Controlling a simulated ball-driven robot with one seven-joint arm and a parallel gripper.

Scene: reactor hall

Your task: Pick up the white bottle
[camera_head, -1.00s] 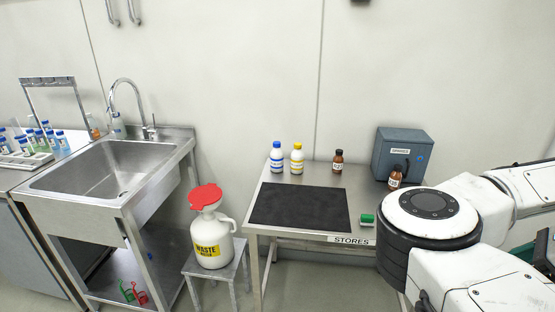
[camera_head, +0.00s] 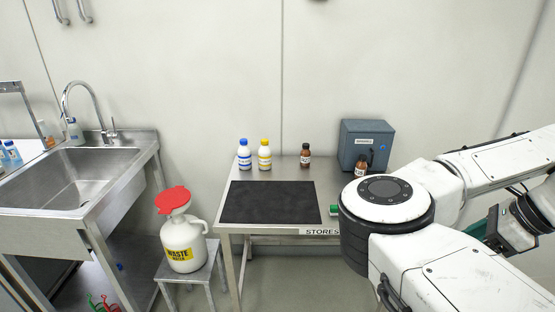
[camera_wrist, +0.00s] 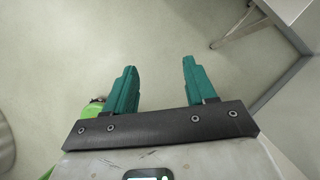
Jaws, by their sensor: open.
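Two white bottles stand upright at the back left of the stores table (camera_head: 300,175) in the head view. One white bottle (camera_head: 244,155) has a blue cap; the other white bottle (camera_head: 265,155) has a yellow cap and stands just to its right. A larger white waste jug (camera_head: 183,245) with a red funnel top stands on a low stool left of the table. My gripper (camera_wrist: 158,82) shows in the wrist view with its teal fingers apart and nothing between them. It points at bare floor, away from the bottles.
A brown bottle (camera_head: 305,156), a grey box (camera_head: 366,145) and another brown bottle (camera_head: 361,166) stand along the table's back. A black mat (camera_head: 268,202) lies bare in front. A steel sink (camera_head: 70,180) is at left. My arm covers the table's right end.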

